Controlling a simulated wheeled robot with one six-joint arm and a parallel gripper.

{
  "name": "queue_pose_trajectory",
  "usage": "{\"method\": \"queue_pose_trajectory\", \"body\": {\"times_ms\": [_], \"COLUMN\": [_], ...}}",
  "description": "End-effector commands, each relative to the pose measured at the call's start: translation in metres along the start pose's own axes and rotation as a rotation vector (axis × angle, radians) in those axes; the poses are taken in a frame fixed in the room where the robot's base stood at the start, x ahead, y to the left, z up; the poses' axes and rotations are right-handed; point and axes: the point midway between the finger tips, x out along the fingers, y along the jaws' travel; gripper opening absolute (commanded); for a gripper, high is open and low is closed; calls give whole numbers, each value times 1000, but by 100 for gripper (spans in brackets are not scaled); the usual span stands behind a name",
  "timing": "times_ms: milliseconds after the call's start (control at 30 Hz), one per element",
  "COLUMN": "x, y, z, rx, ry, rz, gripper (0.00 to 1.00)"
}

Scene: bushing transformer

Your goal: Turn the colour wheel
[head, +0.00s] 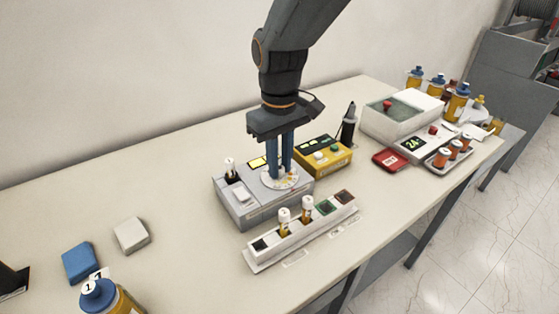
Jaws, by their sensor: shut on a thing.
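The colour wheel (267,183) is a pale round disc with coloured marks on its face. It lies on top of a grey box-shaped device (236,206) in the middle of the table. My gripper (281,175) points straight down at the disc, with its two blue fingers close together. The fingers are shut on the wheel's middle, and they hide the part between them.
A white rack (264,258) with vials stands in front of the device. A yellow box (325,156) and a black pen-like tool (348,128) are behind right. A scale, bottles and a vial tray crowd the right end.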

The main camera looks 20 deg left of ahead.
Motion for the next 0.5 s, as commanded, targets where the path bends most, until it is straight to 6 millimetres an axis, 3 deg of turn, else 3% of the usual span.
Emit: {"method": "queue_pose_trajectory", "body": {"times_ms": [500], "x": [-2], "y": [0], "z": [0], "rx": [369], "ry": [2], "rz": [0], "gripper": [0]}}
